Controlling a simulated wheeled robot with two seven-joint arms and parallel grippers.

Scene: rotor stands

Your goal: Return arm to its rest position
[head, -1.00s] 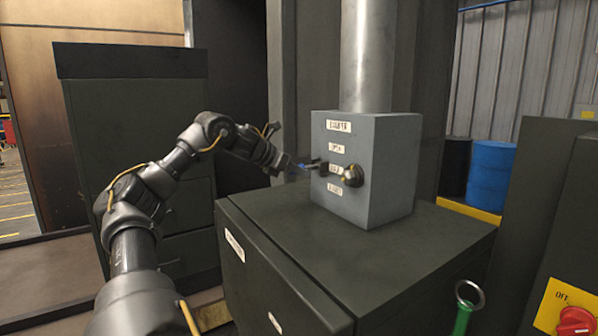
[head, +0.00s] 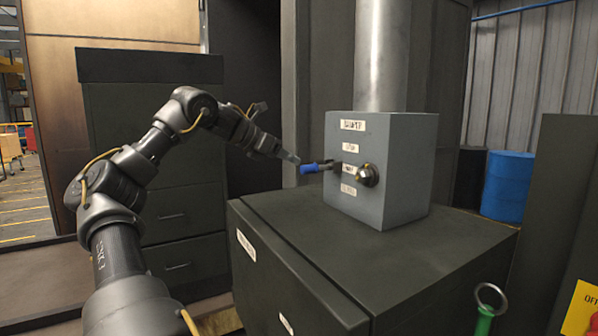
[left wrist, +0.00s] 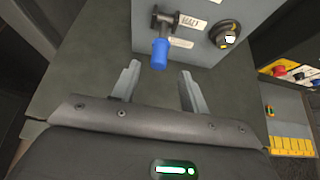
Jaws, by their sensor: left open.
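My left arm comes in from the left in the head view, and its gripper (head: 290,158) is close to the left of a blue-tipped lever handle (head: 310,168). The lever sticks out from the front of a grey box (head: 345,195) with several labels and a round knob (head: 367,175). In the left wrist view the gripper's two fingers (left wrist: 160,85) are apart with nothing between them. The blue handle (left wrist: 160,52) hangs just beyond the fingertips, clear of them. My right gripper is in neither view.
The grey box stands on a dark cabinet (head: 290,250), with a metal pipe (head: 381,60) rising from it. A green-handled ring tool (head: 486,310) is at the lower right. A blue barrel (head: 507,187) stands behind. Dark drawers (head: 165,215) stand behind my left arm.

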